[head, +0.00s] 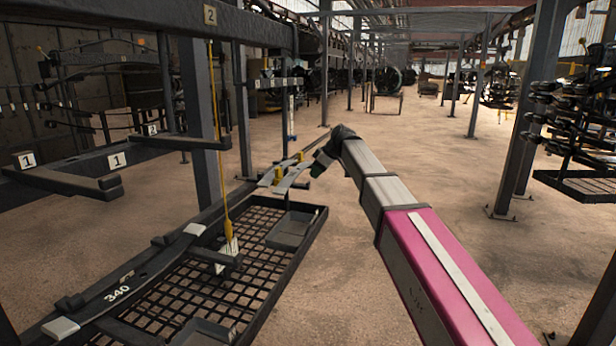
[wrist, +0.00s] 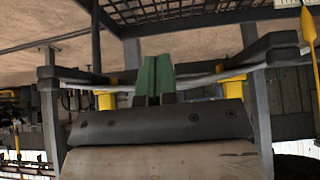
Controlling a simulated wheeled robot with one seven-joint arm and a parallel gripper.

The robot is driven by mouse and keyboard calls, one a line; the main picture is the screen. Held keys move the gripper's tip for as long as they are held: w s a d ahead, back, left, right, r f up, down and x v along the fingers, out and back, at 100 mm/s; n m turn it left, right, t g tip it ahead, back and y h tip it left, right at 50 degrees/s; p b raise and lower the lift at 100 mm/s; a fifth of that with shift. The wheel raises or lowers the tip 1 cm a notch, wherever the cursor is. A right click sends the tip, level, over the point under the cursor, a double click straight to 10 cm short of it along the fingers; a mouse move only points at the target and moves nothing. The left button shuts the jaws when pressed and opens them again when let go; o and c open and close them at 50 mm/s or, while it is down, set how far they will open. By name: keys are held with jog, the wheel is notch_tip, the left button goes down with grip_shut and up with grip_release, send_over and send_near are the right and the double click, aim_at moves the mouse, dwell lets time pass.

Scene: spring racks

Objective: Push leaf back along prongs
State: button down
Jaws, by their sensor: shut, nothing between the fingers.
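My gripper (head: 317,166) is shut and empty at the far end of the rack in the head view. Its green fingertips (wrist: 157,75) are pressed together in the wrist view. A thin pale-grey leaf (wrist: 195,76) runs crosswise right by the fingertips; whether they touch it is unclear. Yellow blocks (wrist: 232,86) sit along it, with dark prongs (wrist: 268,45) near its ends. In the head view a long dark bar marked 340 (head: 150,272) runs from lower left towards my gripper, with pale bands. Pale pieces with yellow pegs (head: 286,178) lie at its far end.
A black mesh tray (head: 318,222) lies below the bar. A yellow pendant (head: 230,232) hangs on a cord over it. Numbered prongs (head: 75,182) stick out at left. Steel posts (head: 525,110) and another rack stand at right. The floor in the middle is clear.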

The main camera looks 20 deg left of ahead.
jog(key=d, duration=0.3)
jog(key=shift+s+d, duration=0.15)
jog(key=shift+d, duration=0.1)
jog(key=s+d+f+m+h, duration=0.2)
jog(key=s+d+f+m, duration=0.2)
jog(key=d+f, duration=0.7)
jog(key=s+d+f+m+h, duration=0.1)
jog(key=s+d+f+m, duration=0.35)
jog(key=d+f, duration=0.65)
jog(key=s+d+f+m+h, duration=0.2)
jog(key=s+d+f+m, duration=0.2)
jog(key=s+d+f, duration=0.3)
jog(key=s+d+f+m+h, duration=0.1)
jog(key=s+d+f+m, duration=0.3)
jog(key=d, duration=0.7)
jog(key=s+f, duration=0.2)
jog(key=s, duration=0.2)
jog(key=shift+s+f+m+h, duration=0.35)
jog(key=shift+s+h, duration=0.05)
jog(key=shift+d, duration=0.1)
